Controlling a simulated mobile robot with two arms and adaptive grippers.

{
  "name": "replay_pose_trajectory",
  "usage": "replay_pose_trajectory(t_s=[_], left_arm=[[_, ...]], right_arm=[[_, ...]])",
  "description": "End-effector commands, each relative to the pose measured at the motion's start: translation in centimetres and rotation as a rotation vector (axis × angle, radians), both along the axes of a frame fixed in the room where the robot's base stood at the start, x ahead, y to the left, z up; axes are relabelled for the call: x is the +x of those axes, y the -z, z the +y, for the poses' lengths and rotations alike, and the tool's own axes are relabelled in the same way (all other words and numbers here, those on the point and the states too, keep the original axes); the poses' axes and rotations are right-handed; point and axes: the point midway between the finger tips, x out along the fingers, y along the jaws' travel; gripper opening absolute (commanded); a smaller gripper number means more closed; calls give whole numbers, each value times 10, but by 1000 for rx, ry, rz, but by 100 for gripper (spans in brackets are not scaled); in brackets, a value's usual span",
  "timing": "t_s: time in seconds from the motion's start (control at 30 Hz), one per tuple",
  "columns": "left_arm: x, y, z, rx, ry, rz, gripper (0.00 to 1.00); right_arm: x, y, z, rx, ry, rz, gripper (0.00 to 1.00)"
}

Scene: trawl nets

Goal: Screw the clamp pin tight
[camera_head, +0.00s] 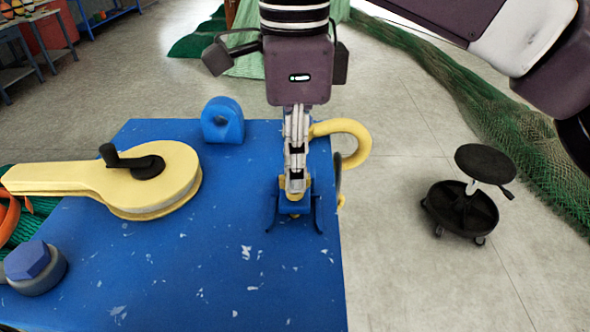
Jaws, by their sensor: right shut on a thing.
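My right gripper (295,182) points down over the right side of the blue table. Its fingers are close together and shut on the clamp pin, which they mostly hide. A small yellow part (294,196) shows just below the fingertips. Under it is a small blue piece (294,208) with thin dark-blue legs spread on the tabletop. A thick yellow hook-shaped part (356,140) curves out behind the fingers and past the table's right edge. How it joins the pin is hidden. My left gripper is not in view.
A black stool (462,206) stands right on open floor. Green netting (530,160) lies beyond.

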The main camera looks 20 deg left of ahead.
Motion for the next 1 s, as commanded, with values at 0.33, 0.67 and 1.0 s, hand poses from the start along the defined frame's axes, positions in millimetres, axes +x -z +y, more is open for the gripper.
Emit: replay_pose_trajectory(t_s=[0.33, 0.67, 1.0], left_arm=[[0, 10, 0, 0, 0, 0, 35], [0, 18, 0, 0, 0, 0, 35], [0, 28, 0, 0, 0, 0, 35]], right_arm=[[2, -3, 1, 9, 335, -7, 0], [2, -3, 1, 10, 648, -6, 0], [2, -3, 1, 11, 972, -5, 0]])
